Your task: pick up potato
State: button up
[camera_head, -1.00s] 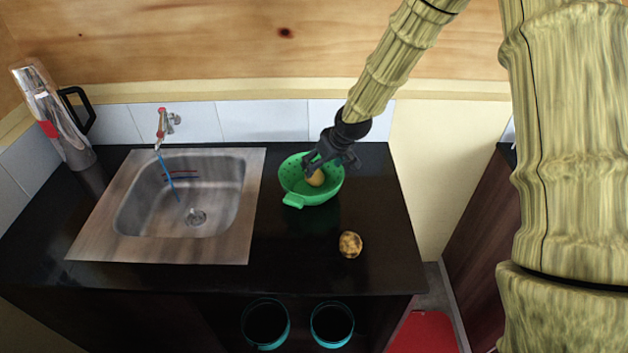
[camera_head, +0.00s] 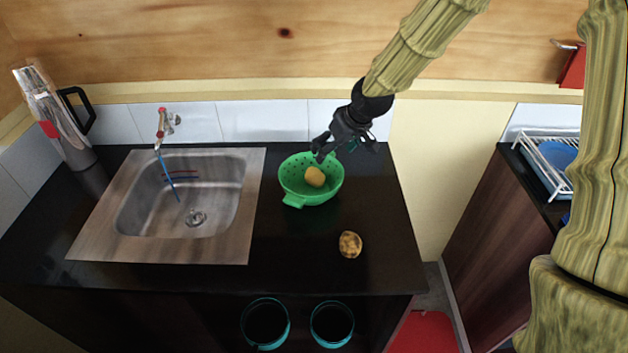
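A yellow potato-like item (camera_head: 315,177) lies inside the green colander (camera_head: 296,200), on the counter right of the sink. A second round item (camera_head: 350,244), tan with dark patches, lies on the bare counter in front of the colander. I cannot tell for sure which of the two is the potato. My gripper (camera_head: 322,156) is above the back right rim of the colander, apart from both items. Its fingers look spread and nothing shows between them.
A steel sink (camera_head: 250,205) with a tap (camera_head: 161,125) fills the counter's left half. A steel jug (camera_head: 58,125) stands at the back left. A dish rack (camera_head: 540,165) is on the right-hand cabinet. The black counter (camera_head: 300,265) is clear around the patched item.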

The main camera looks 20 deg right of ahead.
aim_at(351, 245)
jog(key=k, duration=1)
